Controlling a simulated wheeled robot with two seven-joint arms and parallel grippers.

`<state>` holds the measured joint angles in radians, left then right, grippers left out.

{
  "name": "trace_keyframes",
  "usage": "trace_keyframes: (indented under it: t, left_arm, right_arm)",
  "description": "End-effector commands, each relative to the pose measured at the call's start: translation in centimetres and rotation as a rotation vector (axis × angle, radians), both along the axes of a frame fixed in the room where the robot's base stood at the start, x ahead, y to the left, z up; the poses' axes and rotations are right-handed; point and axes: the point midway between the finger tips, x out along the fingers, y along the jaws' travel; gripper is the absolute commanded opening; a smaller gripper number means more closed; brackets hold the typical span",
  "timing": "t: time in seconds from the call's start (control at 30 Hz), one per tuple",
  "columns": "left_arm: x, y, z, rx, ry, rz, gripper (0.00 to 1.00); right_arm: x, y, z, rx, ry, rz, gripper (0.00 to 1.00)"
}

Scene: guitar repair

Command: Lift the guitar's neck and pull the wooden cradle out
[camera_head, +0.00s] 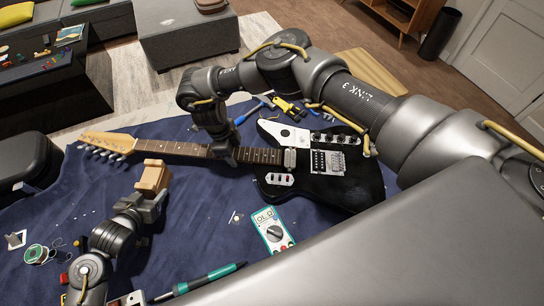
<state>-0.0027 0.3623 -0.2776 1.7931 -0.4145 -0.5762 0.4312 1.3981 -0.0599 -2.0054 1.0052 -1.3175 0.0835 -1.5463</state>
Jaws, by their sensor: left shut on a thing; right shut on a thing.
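The black electric guitar (340,187) lies on the blue cloth with its wooden neck (180,148) and headstock pointing left. My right gripper (228,155) reaches down from above and is shut on the neck, partway along it; the arm hides part of the grip. The light wooden cradle (153,176) is on the near side of the neck, apart from it in the picture. My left gripper (152,198) is shut on the cradle from the near side. How high the neck is above the cloth is hard to tell.
A solder spool (36,254) and a black case (24,163) are at left. The cloth's centre front is fairly clear.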

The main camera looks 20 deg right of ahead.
Motion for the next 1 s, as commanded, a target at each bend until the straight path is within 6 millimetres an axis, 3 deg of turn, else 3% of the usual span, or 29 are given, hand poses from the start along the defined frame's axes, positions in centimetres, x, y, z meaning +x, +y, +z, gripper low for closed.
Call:
trace_keyframes:
  t: [1.0]
  left_arm:
    - [0.05,-0.03,0.16,-0.001,-0.002,0.000,0.30]
  right_arm:
    - [0.08,-0.13,-0.86,-0.003,0.000,-0.003,0.06]
